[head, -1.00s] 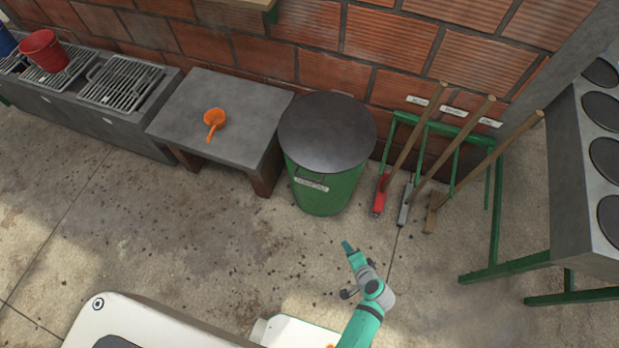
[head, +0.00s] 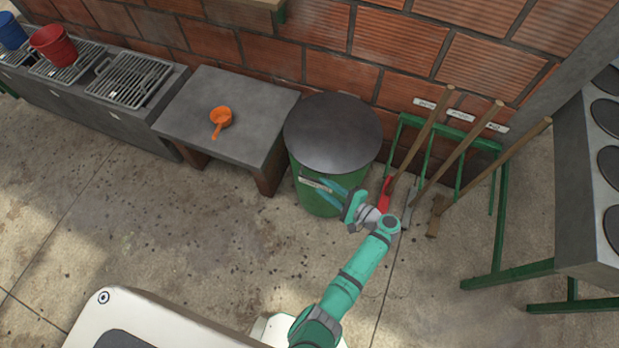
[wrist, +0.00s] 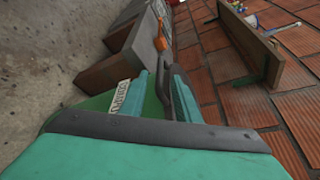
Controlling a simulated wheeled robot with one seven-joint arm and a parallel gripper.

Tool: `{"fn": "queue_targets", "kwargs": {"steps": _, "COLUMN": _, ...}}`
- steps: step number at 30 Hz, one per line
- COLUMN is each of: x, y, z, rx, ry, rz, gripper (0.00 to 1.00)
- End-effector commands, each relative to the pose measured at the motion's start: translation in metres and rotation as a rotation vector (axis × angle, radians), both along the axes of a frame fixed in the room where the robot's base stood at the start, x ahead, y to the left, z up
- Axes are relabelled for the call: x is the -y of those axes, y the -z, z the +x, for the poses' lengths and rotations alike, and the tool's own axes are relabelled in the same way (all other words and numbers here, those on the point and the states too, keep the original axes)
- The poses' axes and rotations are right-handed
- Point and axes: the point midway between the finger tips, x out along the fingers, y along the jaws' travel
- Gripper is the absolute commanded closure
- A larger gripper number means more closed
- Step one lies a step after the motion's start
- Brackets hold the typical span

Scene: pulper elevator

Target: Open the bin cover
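The bin (head: 326,203) is a green drum with a white label on its front, standing against the brick wall. Its round dark grey cover (head: 333,132) lies flat on top, closed. I cannot tell whether the fingers touch the bin or cover.
A low grey table (head: 257,115) with an orange scoop (head: 221,117) stands left of the bin. Long-handled tools lean on a green rack (head: 425,130) to the right. A grey bench (head: 588,180) stands far right. The concrete floor in front is clear.

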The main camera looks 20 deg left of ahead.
Motion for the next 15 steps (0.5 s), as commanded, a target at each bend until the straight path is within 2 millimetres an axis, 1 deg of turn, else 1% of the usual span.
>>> {"fn": "queue_targets", "kwargs": {"steps": 1, "x": -0.011, "y": 0.002, "z": 0.003, "rx": 0.000, "ry": -0.005, "rz": 0.001, "gripper": 0.70}}
{"fn": "queue_targets", "kwargs": {"steps": 6, "x": -0.040, "y": 0.008, "z": 0.013, "rx": 0.000, "ry": -0.008, "rz": 0.000, "gripper": 0.70}}
{"fn": "queue_targets", "kwargs": {"steps": 9, "x": -0.053, "y": 0.011, "z": 0.018, "rx": 0.000, "ry": -0.008, "rz": 0.000, "gripper": 0.70}}
{"fn": "queue_targets", "kwargs": {"steps": 15, "x": -0.068, "y": 0.015, "z": 0.023, "rx": 0.001, "ry": -0.007, "rz": -0.002, "gripper": 0.70}}
